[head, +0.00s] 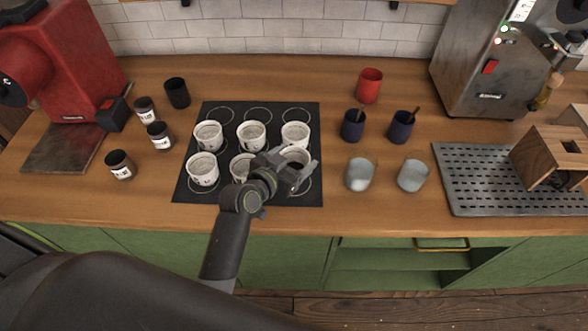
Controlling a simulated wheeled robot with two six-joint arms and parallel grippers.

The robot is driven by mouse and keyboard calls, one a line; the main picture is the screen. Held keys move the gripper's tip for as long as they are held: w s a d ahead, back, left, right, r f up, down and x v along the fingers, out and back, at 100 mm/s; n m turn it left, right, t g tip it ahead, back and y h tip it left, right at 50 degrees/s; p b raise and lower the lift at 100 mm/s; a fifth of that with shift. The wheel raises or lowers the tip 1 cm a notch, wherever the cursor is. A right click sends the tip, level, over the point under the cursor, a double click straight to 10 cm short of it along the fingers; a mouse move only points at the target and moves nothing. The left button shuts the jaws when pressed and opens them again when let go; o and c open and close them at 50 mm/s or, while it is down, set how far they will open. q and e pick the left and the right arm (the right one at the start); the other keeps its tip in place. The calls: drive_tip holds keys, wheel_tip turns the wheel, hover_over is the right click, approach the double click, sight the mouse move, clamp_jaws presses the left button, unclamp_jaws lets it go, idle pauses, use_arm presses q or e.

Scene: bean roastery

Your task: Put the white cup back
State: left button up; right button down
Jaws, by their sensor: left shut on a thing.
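White cups with dark marks stand in two rows on a black mat (190,192) with printed rings. The back row of cups has a left cup (208,135), a middle cup (251,135) and a right cup (295,134). In the front row are a left cup (202,170) and a middle cup (240,165), partly hidden by my arm. My left gripper (298,172) is shut on the front right white cup (294,153), at the mat's front right. The gripper hides much of this cup, so I cannot tell whether its base touches the mat. My right gripper is out of view.
Grey cups (360,174) and dark blue cups (353,125) stand right of the mat, with a red cup (369,86) behind. Labelled jars (120,165) and a black cup (177,93) stand left. A metal drip tray (470,190) lies far right. The mat's back rings are empty.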

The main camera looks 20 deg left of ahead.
sight(300, 164)
use_arm(q)
wheel_tip(300, 164, down, 4)
drive_tip(key=shift+f, duration=0.1)
idle(0.4)
drive_tip(key=shift+f, duration=0.2)
drive_tip(key=o, duration=1.1)
drive_tip(key=shift+r, duration=0.15)
